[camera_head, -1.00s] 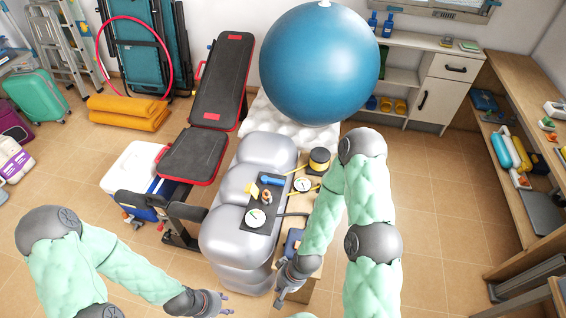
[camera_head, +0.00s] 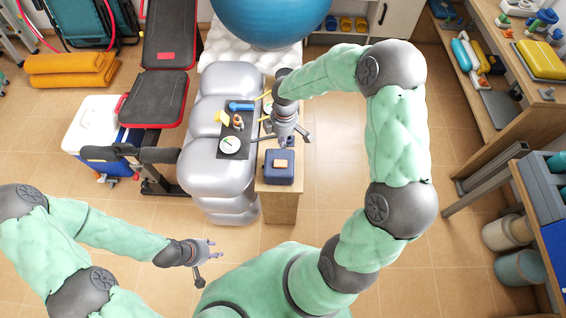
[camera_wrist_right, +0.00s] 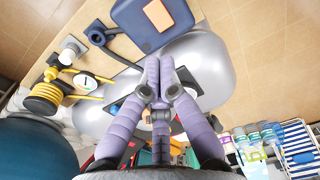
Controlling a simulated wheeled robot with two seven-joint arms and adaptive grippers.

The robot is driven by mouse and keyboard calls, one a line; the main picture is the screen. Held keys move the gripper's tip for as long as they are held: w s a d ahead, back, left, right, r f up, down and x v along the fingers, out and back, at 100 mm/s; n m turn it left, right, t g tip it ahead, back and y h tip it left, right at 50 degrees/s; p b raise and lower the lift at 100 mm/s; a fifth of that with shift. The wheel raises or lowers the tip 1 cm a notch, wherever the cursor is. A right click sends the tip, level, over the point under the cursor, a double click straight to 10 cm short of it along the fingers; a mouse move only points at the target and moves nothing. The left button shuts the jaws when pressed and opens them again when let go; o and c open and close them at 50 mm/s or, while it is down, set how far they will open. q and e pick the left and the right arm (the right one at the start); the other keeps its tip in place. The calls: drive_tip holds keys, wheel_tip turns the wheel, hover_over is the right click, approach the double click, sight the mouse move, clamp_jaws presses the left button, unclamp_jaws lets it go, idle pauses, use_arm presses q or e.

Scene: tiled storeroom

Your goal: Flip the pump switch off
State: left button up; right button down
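The pump is a dark blue box (camera_head: 279,179) on a small wooden stand, with a small tan switch plate (camera_head: 283,163) on its top. The box also shows at the top of the right wrist view (camera_wrist_right: 138,28), with its orange-tan plate (camera_wrist_right: 158,15). My right gripper (camera_head: 283,143) hangs just behind the box in the head view. Its fingers come together in the wrist view (camera_wrist_right: 160,68), with nothing seen between them, and look apart from the plate. My left gripper (camera_head: 214,249) is low at the left over the floor, fingers spread and empty.
A silver inflated mattress (camera_head: 205,150) stands left of the wooden stand (camera_head: 281,208), with a dark mat, gauge and small parts on it. A hose and yellow-black coil (camera_wrist_right: 45,97) lie near the box in the wrist view. Floor right of the stand is clear.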

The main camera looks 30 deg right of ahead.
sight(284, 161)
drive_tip(key=f+b, duration=0.2)
drive_tip(key=f, duration=0.2)
drive_tip(key=f+b, duration=0.2)
drive_tip(key=f, duration=0.2)
drive_tip(key=d+f+b, duration=0.1)
drive_tip(key=f+b, duration=0.1)
drive_tip(key=f, duration=0.3)
drive_tip(key=shift+w, duration=0.15)
